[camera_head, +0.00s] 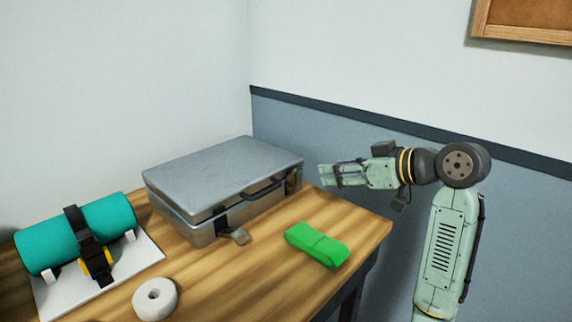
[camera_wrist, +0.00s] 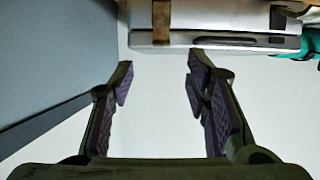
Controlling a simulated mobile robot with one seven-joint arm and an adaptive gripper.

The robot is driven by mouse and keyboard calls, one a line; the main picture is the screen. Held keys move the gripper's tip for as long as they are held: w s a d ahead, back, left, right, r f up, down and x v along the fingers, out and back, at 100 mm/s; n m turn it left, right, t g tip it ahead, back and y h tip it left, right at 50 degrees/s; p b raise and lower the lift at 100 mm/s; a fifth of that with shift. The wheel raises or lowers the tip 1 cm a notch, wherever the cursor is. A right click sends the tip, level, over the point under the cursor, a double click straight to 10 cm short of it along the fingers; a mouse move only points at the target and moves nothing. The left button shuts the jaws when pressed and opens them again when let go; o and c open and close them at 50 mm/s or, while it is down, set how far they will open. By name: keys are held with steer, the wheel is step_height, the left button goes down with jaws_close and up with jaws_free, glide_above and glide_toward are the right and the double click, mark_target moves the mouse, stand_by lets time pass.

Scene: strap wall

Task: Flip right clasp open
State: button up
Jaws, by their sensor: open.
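A closed grey metal case (camera_head: 222,175) lies on the wooden table. A handle (camera_head: 264,189) is on its front side, between two clasps. The right clasp (camera_head: 293,183) is brownish and seems to lie flat against the front near the right corner; it also shows in the wrist view (camera_wrist: 162,20). The left clasp (camera_head: 222,226) has a plate sticking outward. My gripper (camera_head: 327,176) is open and empty, just right of the case's right corner and apart from it. In the wrist view, the right clasp is above the gap between my fingertips (camera_wrist: 158,74).
A green folded strap (camera_head: 317,245) lies in front of the case. A white tape roll (camera_head: 155,298) and a teal roll (camera_head: 55,243) strapped on a white stand are at left. The table (camera_head: 365,230) ends at right; a blue-grey wall stands behind.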

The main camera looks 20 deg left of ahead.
mark_target(298, 170)
steer(key=p+x, duration=0.2)
steer(key=x, duration=0.9)
steer(key=shift+c, duration=0.5)
steer(key=shift+r, duration=0.1)
jaws_close()
